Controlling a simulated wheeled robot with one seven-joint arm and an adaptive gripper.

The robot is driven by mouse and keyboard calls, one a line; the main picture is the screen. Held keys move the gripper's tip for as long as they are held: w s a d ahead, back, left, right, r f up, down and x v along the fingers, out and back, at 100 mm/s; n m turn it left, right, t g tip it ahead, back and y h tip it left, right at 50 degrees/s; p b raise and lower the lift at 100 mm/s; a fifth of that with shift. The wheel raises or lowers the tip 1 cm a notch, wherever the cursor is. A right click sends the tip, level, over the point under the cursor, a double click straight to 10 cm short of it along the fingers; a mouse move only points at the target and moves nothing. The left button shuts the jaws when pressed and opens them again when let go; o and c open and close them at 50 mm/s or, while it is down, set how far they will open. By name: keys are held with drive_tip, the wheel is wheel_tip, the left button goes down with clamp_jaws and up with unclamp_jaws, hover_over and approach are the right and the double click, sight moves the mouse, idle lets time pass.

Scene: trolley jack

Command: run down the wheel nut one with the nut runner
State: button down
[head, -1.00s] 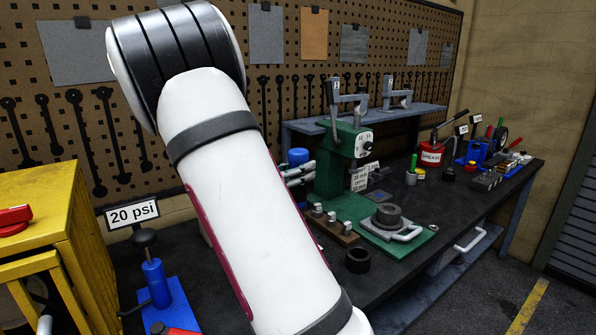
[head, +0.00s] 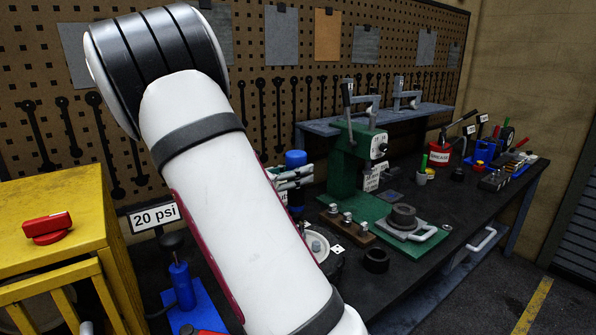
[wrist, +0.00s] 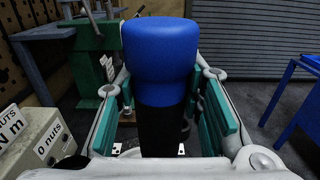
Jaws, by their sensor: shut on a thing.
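My gripper (wrist: 163,105) is shut on an upright tool with a blue cap and black body, which looks like the nut runner (wrist: 160,50). In the head view, the tool's blue top (head: 295,158) and the grey fingers of my gripper (head: 292,178) show just right of my forearm, above the bench. Below them a pale round hub-like part (head: 318,243) is partly hidden behind my arm. I cannot make out wheel nut one or the tool's lower end. In the wrist view, my fingers lie on both sides of the tool.
A green press (head: 352,160) stands behind, with a brown block of silver pieces (head: 347,226) and a black ring (head: 376,260) nearby. A yellow cabinet (head: 60,225) stands left. A pale counter box (wrist: 38,140) reads "0 nuts".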

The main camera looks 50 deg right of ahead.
sight(297, 192)
drive_tip(key=shift+f, duration=4.3)
idle(1.3)
drive_tip(key=shift+r+p, duration=1.05)
drive_tip(key=shift+r, duration=2.05)
drive_tip(key=shift+s+d, duration=0.1)
